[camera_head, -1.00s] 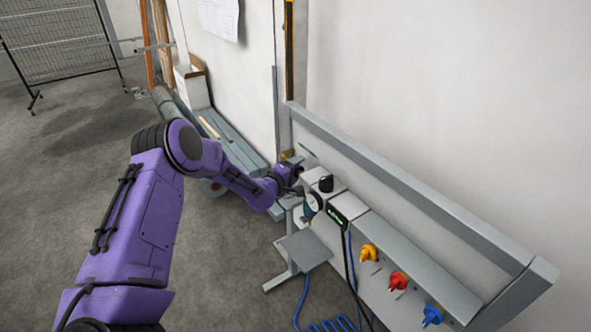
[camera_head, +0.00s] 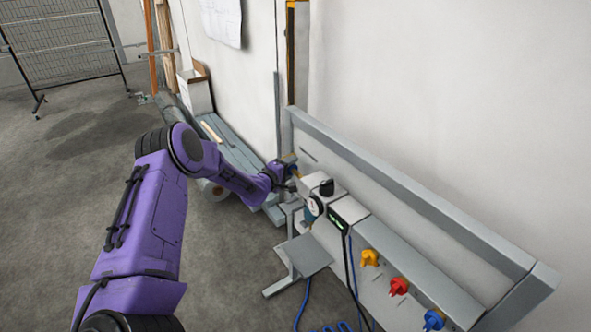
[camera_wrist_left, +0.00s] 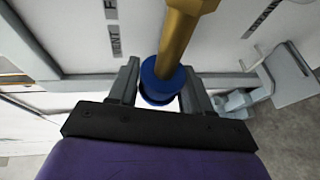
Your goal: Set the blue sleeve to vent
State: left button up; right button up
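The blue sleeve (camera_wrist_left: 160,82) sits around a brass-coloured rod (camera_wrist_left: 182,35) in the left wrist view. My left gripper (camera_wrist_left: 162,88) has one finger on each side of the sleeve, with both fingers close against it. In the head view my left gripper (camera_head: 287,177) is at the far left end of the grey wall unit, where the sleeve is too small to make out clearly. A VENT label (camera_wrist_left: 115,40) is on the pale panel left of the rod, and another, partly cut off, label (camera_wrist_left: 262,18) is on the right. My right gripper is not in view.
Yellow (camera_head: 369,257), red (camera_head: 398,286) and blue (camera_head: 433,320) knobs line the unit's front. A small grey shelf (camera_head: 303,254) juts out below. The floor at left is open.

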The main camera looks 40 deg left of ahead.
pick_arm(q)
jog(key=shift+o, duration=0.6)
jog(key=shift+a, duration=0.25)
jog(key=s+r, duration=0.2)
jog(key=s, duration=0.8)
jog(key=shift+s+d, duration=0.15)
jog(key=shift+d, duration=0.3)
